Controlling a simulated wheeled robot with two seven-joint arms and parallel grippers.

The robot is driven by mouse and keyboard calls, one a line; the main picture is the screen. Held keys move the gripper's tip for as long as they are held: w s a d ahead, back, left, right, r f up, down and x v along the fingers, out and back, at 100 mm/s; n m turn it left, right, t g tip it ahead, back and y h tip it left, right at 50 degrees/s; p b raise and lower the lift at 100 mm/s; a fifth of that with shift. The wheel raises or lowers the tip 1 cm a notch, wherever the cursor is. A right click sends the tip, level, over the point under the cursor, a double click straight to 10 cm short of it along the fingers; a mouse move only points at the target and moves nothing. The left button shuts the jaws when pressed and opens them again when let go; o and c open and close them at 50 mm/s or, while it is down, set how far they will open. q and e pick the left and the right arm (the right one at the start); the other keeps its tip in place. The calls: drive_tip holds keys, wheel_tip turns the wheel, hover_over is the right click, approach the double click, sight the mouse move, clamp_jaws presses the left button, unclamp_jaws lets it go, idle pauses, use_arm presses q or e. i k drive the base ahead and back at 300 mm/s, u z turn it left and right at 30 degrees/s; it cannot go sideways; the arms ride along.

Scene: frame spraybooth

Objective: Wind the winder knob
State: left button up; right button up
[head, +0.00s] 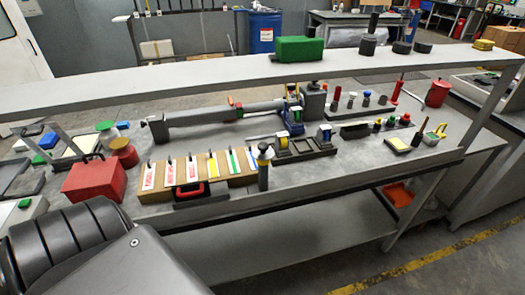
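I cannot tell for sure which part is the winder knob. A long grey cylinder (220,115) lies across the back of the workbench, with a small dark handle or knob (145,122) at its left end. At its right end is a blue and yellow mechanism (293,115). In front of that is a low dark fixture (305,150) with small yellow and blue parts at its ends. A dark upright cylinder with a yellow top (264,165) stands at the bench's front edge. Neither gripper is in view. A dark, ribbed part of my body fills the lower left.
A red box (95,180) and a wooden board with labelled strips (205,178) lie on the left half of the bench (330,185). An overhead shelf (215,75) carries a green box (299,49). Several small bottles stand at right. The bench's front middle-right is bare.

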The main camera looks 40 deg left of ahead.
sight(262, 153)
drive_tip(key=u, duration=2.4)
drive_tip(key=k, duration=1.3)
drive_tip(key=z, duration=1.75)
drive_tip(key=i, duration=0.5)
drive_tip(key=z, duration=0.05)
